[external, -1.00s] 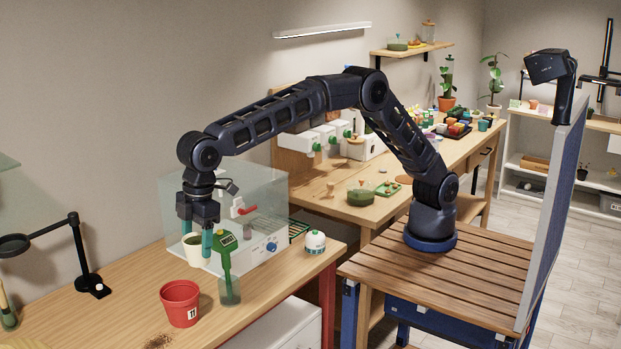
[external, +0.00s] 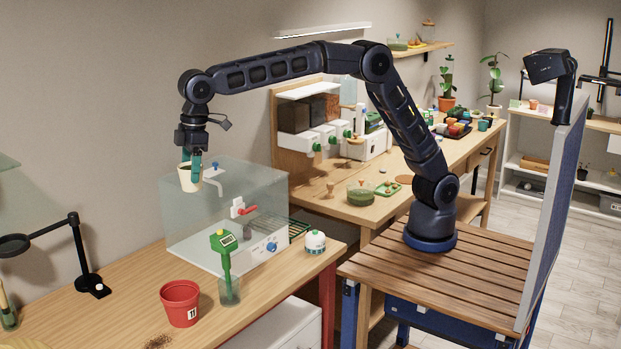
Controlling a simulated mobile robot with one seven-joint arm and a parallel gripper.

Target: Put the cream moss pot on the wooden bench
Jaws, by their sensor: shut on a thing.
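The cream moss pot (external: 188,179) is small, with dark contents at its rim. My gripper (external: 190,162) is shut on the pot and holds it in the air. The pot hangs upright at the left side of the clear box, above the wooden bench top. The wooden bench (external: 100,295) runs along the left foreground under it. A second wooden worktop (external: 330,205) runs back along the wall.
The clear box (external: 205,225) with a white base stands on the bench under my arm. A black lamp (external: 88,283) stands at left.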

